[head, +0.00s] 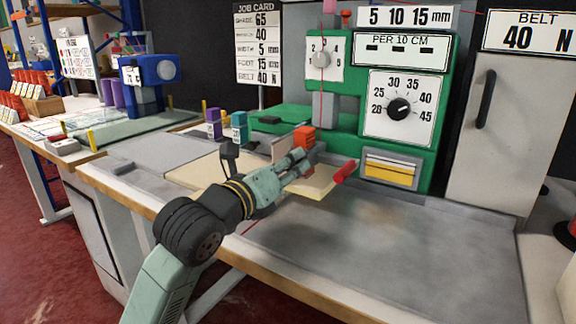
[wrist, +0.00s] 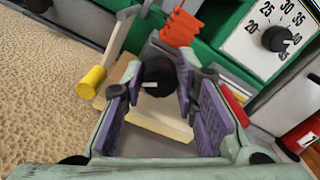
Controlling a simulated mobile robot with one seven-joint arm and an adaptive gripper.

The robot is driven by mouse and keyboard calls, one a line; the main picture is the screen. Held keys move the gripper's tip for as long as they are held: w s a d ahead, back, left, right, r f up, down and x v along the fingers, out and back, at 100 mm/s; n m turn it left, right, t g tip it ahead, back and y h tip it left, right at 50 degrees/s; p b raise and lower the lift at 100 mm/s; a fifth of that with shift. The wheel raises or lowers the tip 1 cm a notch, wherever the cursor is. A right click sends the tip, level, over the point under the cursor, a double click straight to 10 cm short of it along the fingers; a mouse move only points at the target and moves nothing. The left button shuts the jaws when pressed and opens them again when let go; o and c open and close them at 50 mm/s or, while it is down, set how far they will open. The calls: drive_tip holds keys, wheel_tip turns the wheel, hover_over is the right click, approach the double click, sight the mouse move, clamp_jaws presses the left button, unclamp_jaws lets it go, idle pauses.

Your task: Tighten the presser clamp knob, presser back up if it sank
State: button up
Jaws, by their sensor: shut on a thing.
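The black clamp knob (wrist: 157,76), with a white mark on its face, sits between the purple-padded fingers of my gripper (wrist: 160,90) in the wrist view. My gripper is shut on it. In the head view my gripper (head: 303,163) reaches to the front of the green machine (head: 345,130), below the orange-red ridged block (head: 304,136). The gripper hides the knob there. The ridged block also shows above the knob in the wrist view (wrist: 181,26). I cannot tell the presser's height from these views.
A red-ended lever (head: 345,172) sticks out just right of my gripper. A yellow-ended lever (wrist: 91,82) stands left of my fingers. The stitch dial (head: 400,108) is up to the right. A pale board (head: 205,172) lies below; the grey table (head: 390,245) at right is clear.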

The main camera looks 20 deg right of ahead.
drive_tip(key=shift+f+b, duration=0.1)
drive_tip(key=shift+b, duration=0.2)
clamp_jaws()
drive_tip(key=m+b, duration=0.4)
drive_tip(key=m, duration=0.1)
drive_tip(key=shift+f+m, duration=0.1)
drive_tip(key=shift+m, duration=0.2)
drive_tip(key=m+b, duration=0.5)
drive_tip(key=m, duration=0.1)
drive_tip(key=shift+s+b, duration=0.1)
drive_tip(key=shift+b, duration=0.25)
drive_tip(key=m+b, duration=0.4)
drive_tip(key=m, duration=0.2)
drive_tip(key=shift+d+m, duration=0.1)
drive_tip(key=shift+m, duration=0.3)
drive_tip(key=m+b, duration=0.1)
drive_tip(key=m, duration=0.4)
drive_tip(key=shift+b, duration=0.35)
drive_tip(key=shift+m, duration=0.4)
drive_tip(key=o, duration=1.1)
unclamp_jaws()
drive_tip(key=shift+s, duration=0.1)
